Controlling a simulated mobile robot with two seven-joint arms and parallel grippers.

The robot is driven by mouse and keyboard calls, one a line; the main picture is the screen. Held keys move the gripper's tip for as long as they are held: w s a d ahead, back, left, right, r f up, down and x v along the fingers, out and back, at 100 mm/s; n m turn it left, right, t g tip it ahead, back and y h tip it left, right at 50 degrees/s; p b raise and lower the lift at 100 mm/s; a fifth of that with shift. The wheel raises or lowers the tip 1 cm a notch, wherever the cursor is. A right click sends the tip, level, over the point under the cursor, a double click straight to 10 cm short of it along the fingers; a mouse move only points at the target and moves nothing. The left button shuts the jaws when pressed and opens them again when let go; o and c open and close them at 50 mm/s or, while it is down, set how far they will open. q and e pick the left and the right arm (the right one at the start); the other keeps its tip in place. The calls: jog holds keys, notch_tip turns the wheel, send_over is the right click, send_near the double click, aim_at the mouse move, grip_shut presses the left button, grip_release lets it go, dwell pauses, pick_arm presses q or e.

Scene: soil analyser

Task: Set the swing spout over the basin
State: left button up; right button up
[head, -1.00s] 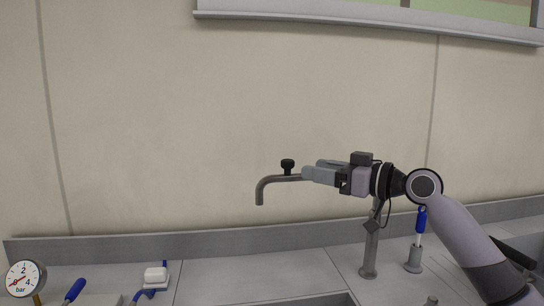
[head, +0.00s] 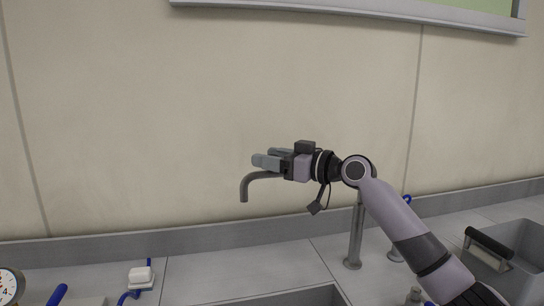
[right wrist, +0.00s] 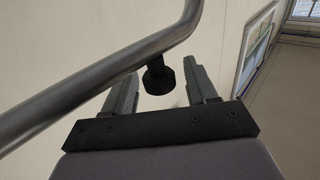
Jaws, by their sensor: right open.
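The swing spout is a grey metal pipe on an upright post (head: 355,235); its bent-down outlet (head: 244,188) points left of the post in the head view. The spout pipe (right wrist: 80,85) crosses the right wrist view, with a black knob (right wrist: 158,78) on it. My right gripper (head: 267,157) is open at the spout's arm, and its fingers hide the knob in the head view. In the right wrist view the knob appears between the two open fingers; contact cannot be told. A basin (head: 285,296) shows partly at the bottom edge. My left gripper is not in view.
A second sink (head: 527,240) at the right has a black-handled tool (head: 488,246) at it. A white block (head: 140,275), a blue handle (head: 57,295) and a pressure gauge (head: 10,285) are at the lower left. The wall (head: 120,120) rises behind the counter.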

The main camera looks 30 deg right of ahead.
grip_shut()
jog(key=shift+s+a+f+n+g+y+b, duration=0.15)
jog(key=shift+s+n+g+y+b, duration=0.2)
jog(key=shift+s+b, duration=0.25)
jog(key=s+d+n+g+y+b, duration=0.3)
jog(key=s+n+g+y+b, duration=0.4)
jog(key=s, duration=0.9)
jog(key=n+g, duration=0.1)
jog(key=g, duration=0.2)
jog(key=shift+s+r+n+y, duration=0.2)
jog(key=shift+s+n+y, duration=0.15)
jog(key=shift+s, duration=0.05)
jog(key=shift+g, duration=0.45)
